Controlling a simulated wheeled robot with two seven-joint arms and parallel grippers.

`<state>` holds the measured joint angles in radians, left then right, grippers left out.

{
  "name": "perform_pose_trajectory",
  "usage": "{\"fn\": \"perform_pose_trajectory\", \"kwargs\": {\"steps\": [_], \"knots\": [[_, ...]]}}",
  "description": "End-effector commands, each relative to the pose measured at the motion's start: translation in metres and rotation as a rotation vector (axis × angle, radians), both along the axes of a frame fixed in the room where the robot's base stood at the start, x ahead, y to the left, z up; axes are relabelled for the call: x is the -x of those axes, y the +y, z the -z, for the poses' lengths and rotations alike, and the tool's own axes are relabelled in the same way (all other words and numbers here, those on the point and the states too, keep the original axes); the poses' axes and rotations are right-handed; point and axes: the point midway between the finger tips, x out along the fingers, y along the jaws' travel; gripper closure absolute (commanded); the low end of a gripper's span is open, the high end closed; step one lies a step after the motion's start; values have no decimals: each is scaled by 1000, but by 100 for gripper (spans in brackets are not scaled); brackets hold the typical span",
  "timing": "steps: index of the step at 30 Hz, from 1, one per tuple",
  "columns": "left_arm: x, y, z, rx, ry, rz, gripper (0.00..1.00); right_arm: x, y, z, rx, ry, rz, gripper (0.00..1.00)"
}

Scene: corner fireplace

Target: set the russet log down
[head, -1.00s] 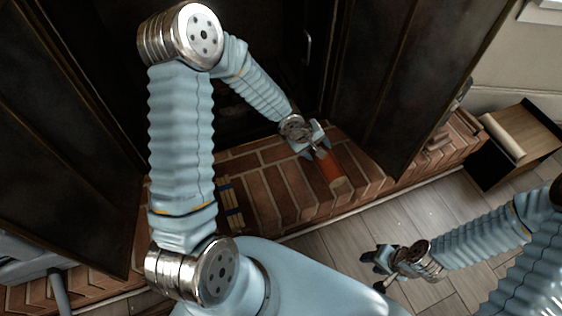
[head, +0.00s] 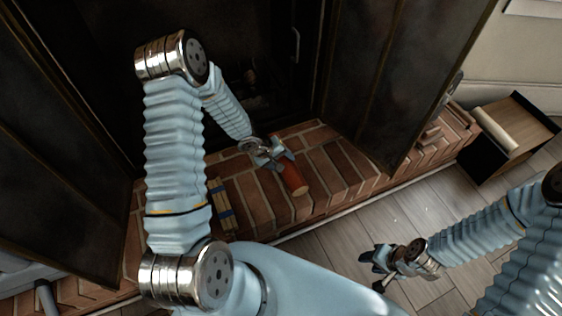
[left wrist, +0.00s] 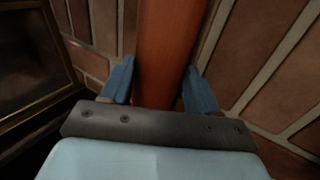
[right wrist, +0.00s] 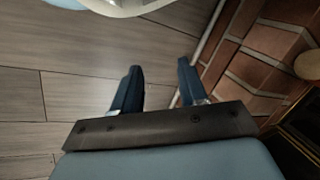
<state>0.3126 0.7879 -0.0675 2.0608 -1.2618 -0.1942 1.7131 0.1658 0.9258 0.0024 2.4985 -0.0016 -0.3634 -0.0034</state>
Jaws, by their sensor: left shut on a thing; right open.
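The russet log (head: 293,178) is a reddish-brown cylinder with a pale cut end. My left gripper (head: 277,158) is shut on its far part, and the pale end points toward the hearth's front edge. In the left wrist view the log (left wrist: 170,45) runs between the two blue fingers, over the bricks. I cannot tell whether it touches them. My right gripper (head: 378,262) is open and empty over the floor in front of the hearth. Its spread fingers (right wrist: 157,85) show in the right wrist view.
The brick hearth (head: 340,160) has bare room right of the log. A pale bundle with blue bands (head: 221,205) lies left of it. Dark open doors (head: 385,80) flank the firebox. A black box with a wooden top (head: 535,122) and a pale roll (head: 495,130) stands right.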

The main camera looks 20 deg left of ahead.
Motion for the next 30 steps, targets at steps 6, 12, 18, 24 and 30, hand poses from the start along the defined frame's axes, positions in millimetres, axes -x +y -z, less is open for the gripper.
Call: {"fn": "perform_pose_trajectory", "kwargs": {"steps": [6, 12, 18, 24, 30], "knots": [[0, 0, 2, 1, -1, 0, 90, 0, 0, 1, 0, 0, 0, 57], [0, 0, 1, 0, 0, 0, 14, 0, 0, 0, 0, 0, 0, 57], [0, 0, 1, 0, 0, 0, 14, 0, 0, 0, 0, 0, 0, 57], [4, 6, -17, 0, 0, -4, 14, 1, 2, -12, -3, 3, -3, 57], [22, 21, -62, 0, 0, -5, 14, 5, 12, -44, -17, 10, -20, 57]]}}
